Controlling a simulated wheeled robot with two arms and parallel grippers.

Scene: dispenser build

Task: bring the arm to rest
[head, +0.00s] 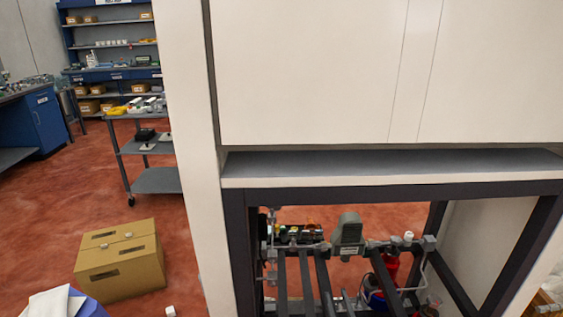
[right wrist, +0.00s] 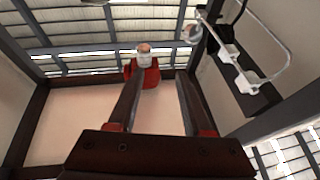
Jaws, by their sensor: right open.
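My right gripper (right wrist: 157,82) is open in the right wrist view, its two dark fingers standing apart. A red object with a pale cap (right wrist: 147,68) shows beyond the fingers, close to the left fingertip in the picture; I cannot tell whether they touch. The gap between the fingers looks empty. In the head view a red object (head: 390,264) shows inside the dark frame at the lower right, among bars and fittings. I cannot clearly make out the right gripper's fingertips there. My left gripper is in neither view.
A white cabinet (head: 310,70) stands over a dark frame (head: 238,245) with bars and pipes. A white bent pipe (right wrist: 282,70) is at the right in the wrist view. A cardboard box (head: 120,262) and a grey cart (head: 155,181) stand left, with open red floor between.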

